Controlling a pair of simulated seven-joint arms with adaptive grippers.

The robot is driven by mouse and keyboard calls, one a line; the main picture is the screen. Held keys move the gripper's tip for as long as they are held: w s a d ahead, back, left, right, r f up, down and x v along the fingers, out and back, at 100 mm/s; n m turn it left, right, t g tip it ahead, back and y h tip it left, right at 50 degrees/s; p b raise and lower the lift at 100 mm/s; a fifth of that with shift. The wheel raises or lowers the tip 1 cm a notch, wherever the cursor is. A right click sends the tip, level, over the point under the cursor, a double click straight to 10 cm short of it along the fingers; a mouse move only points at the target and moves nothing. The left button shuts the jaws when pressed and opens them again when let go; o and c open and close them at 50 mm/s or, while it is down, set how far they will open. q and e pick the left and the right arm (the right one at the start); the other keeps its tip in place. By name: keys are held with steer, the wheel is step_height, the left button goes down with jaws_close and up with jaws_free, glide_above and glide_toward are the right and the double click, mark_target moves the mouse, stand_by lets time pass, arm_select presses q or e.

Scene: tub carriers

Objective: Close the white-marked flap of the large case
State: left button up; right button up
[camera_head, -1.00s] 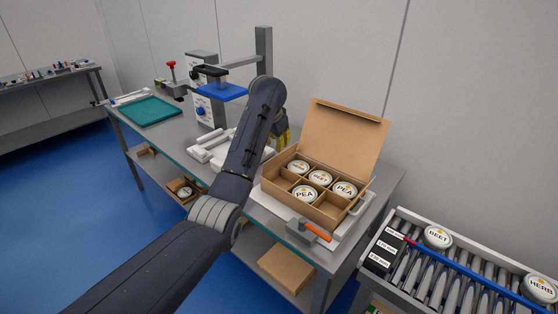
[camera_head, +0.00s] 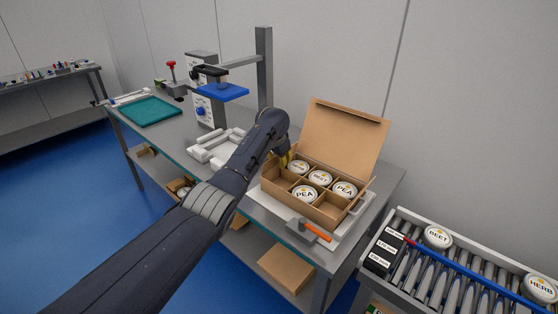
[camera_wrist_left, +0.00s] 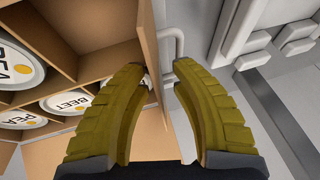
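The large case (camera_head: 290,208) is an open brown cardboard box on the bench, its big lid panel (camera_head: 343,135) standing up at the back. White tubs (camera_head: 345,189) labelled PEA and BEET sit in its compartments. My left gripper (camera_head: 286,160) is at the case's left end, partly hidden by its own arm. In the left wrist view the yellow fingers (camera_wrist_left: 160,72) are apart, with a cardboard panel edge (camera_wrist_left: 150,35) between them. A small white patch shows by one fingertip; I cannot tell whether it is the flap's mark. My right gripper is out of view.
White holders (camera_head: 213,147) lie left of the case. A press with a blue plate (camera_head: 222,92) and a teal tray (camera_head: 151,111) stand farther left. An orange-handled tool (camera_head: 317,231) lies in front. A roller conveyor (camera_head: 458,270) with tubs is at the right.

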arm_select(q)
steer(key=shift+w+f, duration=0.1)
steer(key=shift+f, duration=0.05)
steer(key=shift+c, duration=0.3)
jaws_close()
